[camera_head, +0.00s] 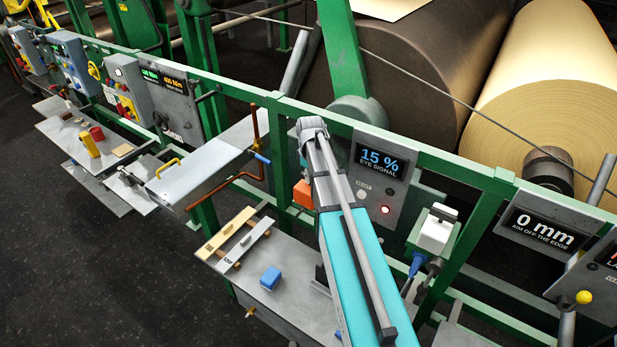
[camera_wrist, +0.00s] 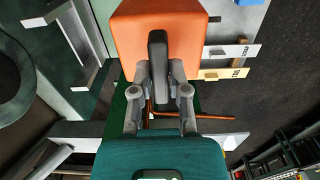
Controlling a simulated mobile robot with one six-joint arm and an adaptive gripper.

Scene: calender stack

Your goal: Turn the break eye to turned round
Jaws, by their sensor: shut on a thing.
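The break eye looks to be the orange block (camera_wrist: 190,32) in the wrist view, with a dark upright fin (camera_wrist: 157,50) on its near face. My gripper (camera_wrist: 159,72) is shut on this fin, one finger on each side. In the head view a part of the orange block (camera_head: 303,194) shows left of my arm; my arm hides the rest and my fingertips. The eye signal panel (camera_head: 381,165) reads 15 %, and a red lamp (camera_head: 385,210) is lit below the reading.
A shelf (camera_head: 290,298) below holds a blue block (camera_head: 270,278) and yellow and white bars. Green frame rails (camera_head: 470,168) run behind my arm. A white-topped unit (camera_head: 435,235) stands close on the right. Open dark floor (camera_head: 90,260) lies at the lower left.

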